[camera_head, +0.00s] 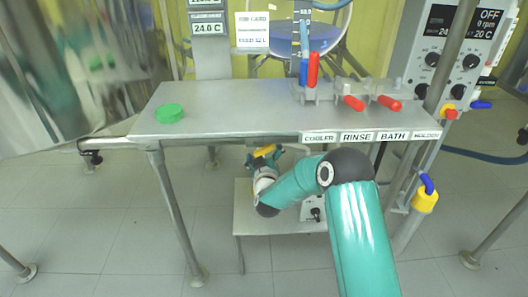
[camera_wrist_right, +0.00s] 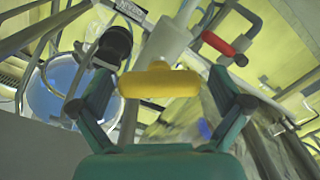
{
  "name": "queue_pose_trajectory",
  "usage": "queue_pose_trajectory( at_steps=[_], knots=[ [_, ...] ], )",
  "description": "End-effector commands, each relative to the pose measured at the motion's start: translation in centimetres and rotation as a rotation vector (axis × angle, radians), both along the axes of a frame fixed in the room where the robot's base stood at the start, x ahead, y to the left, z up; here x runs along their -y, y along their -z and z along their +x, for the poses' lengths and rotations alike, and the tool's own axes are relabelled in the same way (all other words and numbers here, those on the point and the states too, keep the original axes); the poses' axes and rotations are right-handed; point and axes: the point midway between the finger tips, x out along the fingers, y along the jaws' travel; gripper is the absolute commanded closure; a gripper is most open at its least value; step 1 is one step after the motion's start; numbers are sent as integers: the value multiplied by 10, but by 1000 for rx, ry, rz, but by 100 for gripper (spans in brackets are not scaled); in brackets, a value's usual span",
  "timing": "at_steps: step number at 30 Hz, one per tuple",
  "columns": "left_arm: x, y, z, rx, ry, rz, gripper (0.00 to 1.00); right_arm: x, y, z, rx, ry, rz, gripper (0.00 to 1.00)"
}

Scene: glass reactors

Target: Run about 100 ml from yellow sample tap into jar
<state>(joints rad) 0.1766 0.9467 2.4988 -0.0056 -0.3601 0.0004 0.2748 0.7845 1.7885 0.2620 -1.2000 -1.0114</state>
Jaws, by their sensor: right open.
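The yellow sample tap handle (camera_wrist_right: 160,82) lies crosswise between the two fingers of my right gripper (camera_wrist_right: 160,76) in the right wrist view, with a visible gap on each side. My right gripper is open. A pale tap body (camera_wrist_right: 167,42) is behind the handle. In the head view, my right arm reaches under the bench, and a yellow part (camera_head: 264,150) shows at its far end. I cannot make out a jar in either view. A green round lid (camera_head: 170,113) lies on the bench top. My left gripper is not in view.
The steel bench (camera_head: 225,118) is above my right gripper, with red-handled valves (camera_head: 354,103) on top. A lower shelf (camera_head: 270,222) is below. A blue vessel (camera_head: 300,35) stands behind. The bench's left half is mostly clear.

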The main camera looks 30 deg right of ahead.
Motion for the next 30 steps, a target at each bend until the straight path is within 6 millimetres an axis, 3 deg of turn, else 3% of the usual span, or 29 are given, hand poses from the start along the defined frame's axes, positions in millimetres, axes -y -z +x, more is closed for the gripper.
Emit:
queue_pose_trajectory(
  at_steps=[4, 14, 23, 30],
  knots=[
    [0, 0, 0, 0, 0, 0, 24, 0, 0, 0, 0, 0, 0, 2],
    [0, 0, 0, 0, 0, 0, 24, 0, 0, 0, 0, -1, 0, 56],
    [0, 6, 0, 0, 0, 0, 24, -1, 1, 0, 20, -1, 31, 57],
    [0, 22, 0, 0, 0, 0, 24, -1, 3, 0, 85, -3, 138, 57]
  ],
)
